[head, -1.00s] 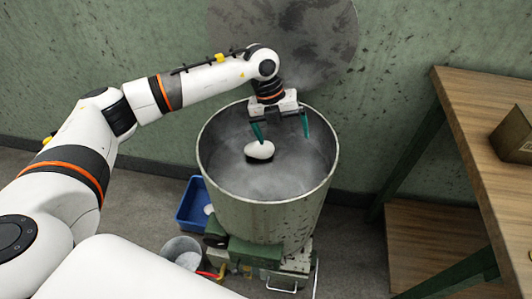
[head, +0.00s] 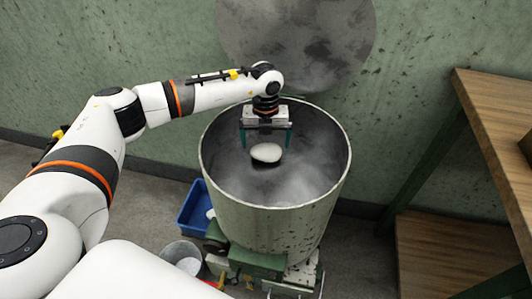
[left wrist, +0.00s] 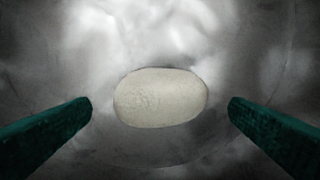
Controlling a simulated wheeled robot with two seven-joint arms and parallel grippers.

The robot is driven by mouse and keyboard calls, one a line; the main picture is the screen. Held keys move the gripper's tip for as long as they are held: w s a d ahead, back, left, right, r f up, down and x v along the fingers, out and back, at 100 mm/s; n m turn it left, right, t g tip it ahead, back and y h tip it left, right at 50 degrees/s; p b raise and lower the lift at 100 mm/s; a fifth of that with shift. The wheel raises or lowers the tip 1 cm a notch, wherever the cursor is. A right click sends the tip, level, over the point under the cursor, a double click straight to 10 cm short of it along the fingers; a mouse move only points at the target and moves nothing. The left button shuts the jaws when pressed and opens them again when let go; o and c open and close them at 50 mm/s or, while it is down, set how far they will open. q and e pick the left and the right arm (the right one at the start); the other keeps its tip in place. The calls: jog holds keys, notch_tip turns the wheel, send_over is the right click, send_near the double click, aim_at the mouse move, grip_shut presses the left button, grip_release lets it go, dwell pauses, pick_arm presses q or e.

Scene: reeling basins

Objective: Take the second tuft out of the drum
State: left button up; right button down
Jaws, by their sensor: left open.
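A white oval tuft (head: 266,152) lies inside the large grey metal drum (head: 270,222). It also shows in the left wrist view (left wrist: 160,97), centred between the two fingers. My left gripper (head: 266,143) is open, with its green fingers pointing down inside the drum's mouth. In the left wrist view the open fingers (left wrist: 160,104) stand on either side of the tuft, apart from it. The drum's floor is hazy and grey. My right gripper is not in these views.
The drum's round lid (head: 297,40) stands raised behind it against the green wall. A blue bin (head: 192,208) and a grey bucket (head: 182,255) stand on the floor at the left. A wooden table (head: 490,120) with a lower shelf is at the right.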

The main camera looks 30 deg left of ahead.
aim_at(266, 147)
pick_arm(q)
notch_tip(266, 147, down, 4)
jog(key=shift+r+b, duration=0.1)
jog(key=shift+b, duration=0.25)
jog(key=c, duration=1)
